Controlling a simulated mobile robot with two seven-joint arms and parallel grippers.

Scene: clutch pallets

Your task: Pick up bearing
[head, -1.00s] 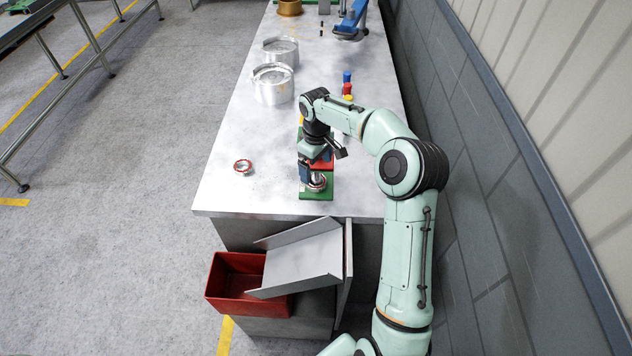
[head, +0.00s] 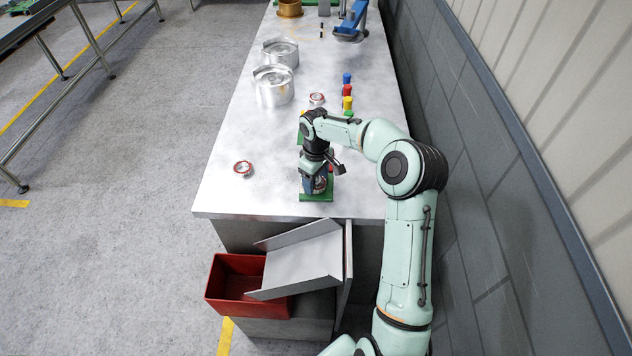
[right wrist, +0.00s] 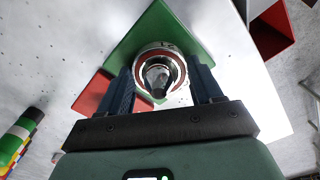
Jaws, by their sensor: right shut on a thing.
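My right gripper (head: 318,186) points down over the green pallet (head: 316,197) near the table's front edge. In the right wrist view its dark fingers (right wrist: 161,82) are shut on a silver bearing with a red ring (right wrist: 160,55). The bearing is at the green pallet (right wrist: 135,42), around a metal post; I cannot tell whether it is lifted off. The gripper mostly hides this bearing in the head view. A second bearing (head: 243,168) lies on the table to the left, and a third (head: 317,98) lies farther back. My left gripper is out of view.
Two silver cylindrical housings (head: 273,86) stand on the table (head: 225,180) behind. Small coloured blocks (head: 347,90) stand at the right. A red bin (head: 228,285) and grey chute (head: 305,258) are below the front edge. A wall runs along the right.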

